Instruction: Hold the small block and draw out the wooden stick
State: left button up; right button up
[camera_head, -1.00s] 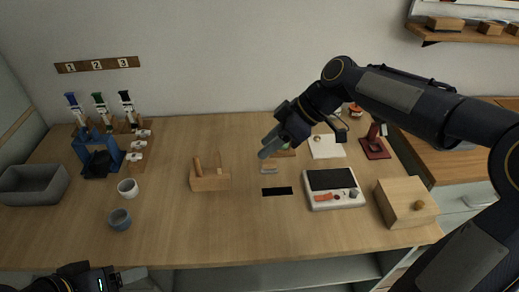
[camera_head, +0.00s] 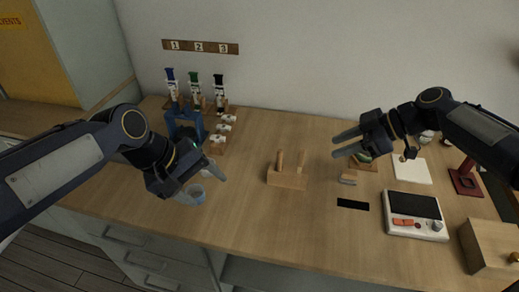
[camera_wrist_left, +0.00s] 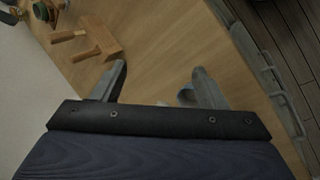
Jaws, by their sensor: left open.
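A small wooden block (camera_head: 287,180) stands on the table's middle, with two wooden sticks rising from it, a left stick (camera_head: 279,160) and a right stick (camera_head: 301,160). In the left wrist view the block (camera_wrist_left: 100,38) and its sticks show at the upper left, beyond the fingers. My left gripper (camera_head: 208,190) is open and empty, left of the block and above the table's front edge; its fingers also show in the left wrist view (camera_wrist_left: 160,70). My right gripper (camera_head: 334,147) is open and apart from the block, to its upper right.
A blue-grey cup (camera_head: 196,194) is partly hidden by my left gripper. Right of the block lie a black strip (camera_head: 353,204) and a white device (camera_head: 415,214); a wooden box (camera_head: 490,247) is at far right. Table between left gripper and block is clear.

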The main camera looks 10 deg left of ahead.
pick_arm(q)
jog(key=w+d+n+g, duration=0.25)
jog(key=w+n, duration=0.25)
jog(key=w, duration=0.5)
jog(key=n, duration=0.5)
send_over(269, 171)
jog(key=w+a, duration=0.2)
jog(key=a, duration=0.1)
jog(key=shift+g, duration=0.45)
jog(key=f, duration=0.6)
jog(key=shift+s, duration=0.25)
jog(key=x, duration=0.7)
jog(key=c, duration=1.2)
pick_arm(e)
jog(key=shift+o, duration=0.2)
